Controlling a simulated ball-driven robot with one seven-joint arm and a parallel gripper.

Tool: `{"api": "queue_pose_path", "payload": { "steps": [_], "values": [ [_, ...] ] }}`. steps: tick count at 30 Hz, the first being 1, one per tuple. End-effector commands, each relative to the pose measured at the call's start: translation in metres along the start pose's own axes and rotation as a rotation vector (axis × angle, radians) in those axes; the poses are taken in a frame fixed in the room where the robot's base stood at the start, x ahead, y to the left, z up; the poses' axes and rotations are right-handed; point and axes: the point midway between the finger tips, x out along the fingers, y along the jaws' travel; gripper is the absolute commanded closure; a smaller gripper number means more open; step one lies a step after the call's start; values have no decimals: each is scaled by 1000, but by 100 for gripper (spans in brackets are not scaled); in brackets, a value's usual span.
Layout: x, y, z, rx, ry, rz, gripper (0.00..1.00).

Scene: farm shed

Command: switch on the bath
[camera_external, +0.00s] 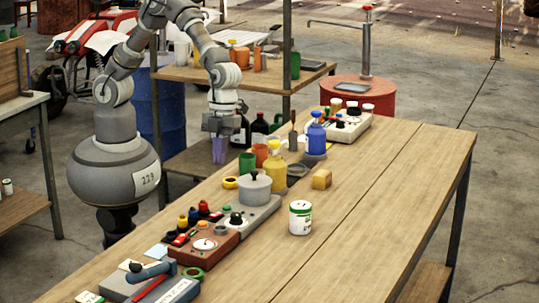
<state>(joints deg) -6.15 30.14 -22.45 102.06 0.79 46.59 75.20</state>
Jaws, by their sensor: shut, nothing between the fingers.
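My gripper (219,150) points down in the air beyond the table's left edge, with purplish fingertips, shut and empty. It is apart from everything on the table. A grey unit (263,216) with a black knob (236,219) and a green button (227,209) bears a lidded grey pot (254,188); it may be the bath. A red-brown box (205,245) with a white dial and small coloured parts stands nearer the camera. A pale unit (352,128) with black and red knobs stands at the far end. I cannot tell for sure which is the bath.
Dark bottles (259,128) stand near my gripper. The table's right side is clear.

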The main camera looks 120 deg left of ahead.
Motion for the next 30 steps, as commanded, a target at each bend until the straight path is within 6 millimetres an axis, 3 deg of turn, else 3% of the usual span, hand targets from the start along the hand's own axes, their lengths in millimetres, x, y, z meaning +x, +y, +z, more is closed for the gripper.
{"api": "queue_pose_path", "payload": {
  "steps": [14, 17, 30],
  "values": [
    [11, 2, 0, 14, 1, 12, 100],
    [24, 2, 0, 14, 1, 13, 100],
    [116, 4, 0, 14, 1, 12, 100]
  ]
}}
